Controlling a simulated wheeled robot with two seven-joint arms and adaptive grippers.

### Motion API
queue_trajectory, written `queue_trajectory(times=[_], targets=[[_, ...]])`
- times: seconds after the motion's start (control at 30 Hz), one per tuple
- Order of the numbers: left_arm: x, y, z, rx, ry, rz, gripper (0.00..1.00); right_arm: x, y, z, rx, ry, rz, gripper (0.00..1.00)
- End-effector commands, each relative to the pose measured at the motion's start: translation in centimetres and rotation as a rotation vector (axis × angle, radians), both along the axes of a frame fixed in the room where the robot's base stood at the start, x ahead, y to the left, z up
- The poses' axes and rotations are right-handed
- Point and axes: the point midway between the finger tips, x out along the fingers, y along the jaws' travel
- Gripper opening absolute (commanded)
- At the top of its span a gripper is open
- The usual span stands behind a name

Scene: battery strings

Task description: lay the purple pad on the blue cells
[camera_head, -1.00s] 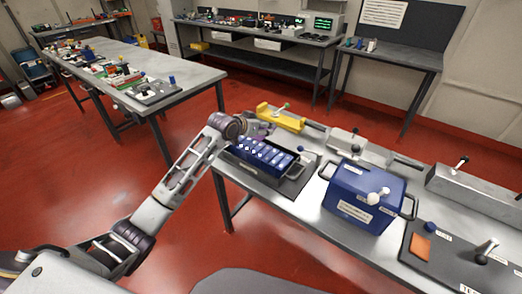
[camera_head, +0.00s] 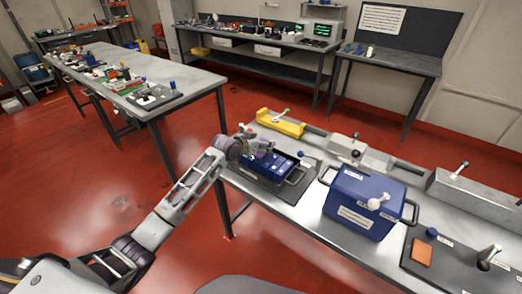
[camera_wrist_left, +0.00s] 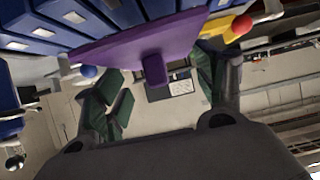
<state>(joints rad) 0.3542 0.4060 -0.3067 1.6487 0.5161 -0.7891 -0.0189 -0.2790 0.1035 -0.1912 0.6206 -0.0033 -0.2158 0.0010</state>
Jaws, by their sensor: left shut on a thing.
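The blue cells (camera_head: 284,164) sit in a dark blue tray with handles (camera_head: 262,171) on the near bench. They also show at the top left of the left wrist view (camera_wrist_left: 62,12). My left gripper (camera_head: 262,151) is over the far left part of the tray and hides some cells. In the left wrist view, the purple pad (camera_wrist_left: 190,32) spans the top, close to the cells. Its purple tab (camera_wrist_left: 154,68) is between the fingers of my left gripper (camera_wrist_left: 158,88), which is shut on the pad. I cannot tell whether the pad touches the cells. My right gripper is not in view.
A blue box with handles (camera_head: 352,214) stands right of the tray. A yellow fixture (camera_head: 281,123) and grey blocks (camera_head: 346,145) line the bench's back edge. An orange pad (camera_head: 421,253) lies on a dark mat at the right.

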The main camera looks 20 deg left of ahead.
Motion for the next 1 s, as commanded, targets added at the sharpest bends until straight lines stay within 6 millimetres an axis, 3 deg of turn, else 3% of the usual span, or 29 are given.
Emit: queue_trajectory(times=[0.4,0.63,0.87,0.9,1.0], targets=[[0.0,0.0,-3.5,-0.001,0.000,0.000,0.46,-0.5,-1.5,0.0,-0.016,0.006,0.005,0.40],[0.0,0.0,-3.6,0.000,0.000,0.000,0.46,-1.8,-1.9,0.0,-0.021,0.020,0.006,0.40],[0.0,0.0,-3.9,0.000,0.000,0.000,0.46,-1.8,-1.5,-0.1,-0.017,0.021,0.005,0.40],[0.0,0.0,-4.0,0.000,0.001,0.000,0.72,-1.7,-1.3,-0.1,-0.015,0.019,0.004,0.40],[0.0,0.0,-4.0,0.000,0.001,0.000,0.85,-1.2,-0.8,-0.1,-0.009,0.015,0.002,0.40]])
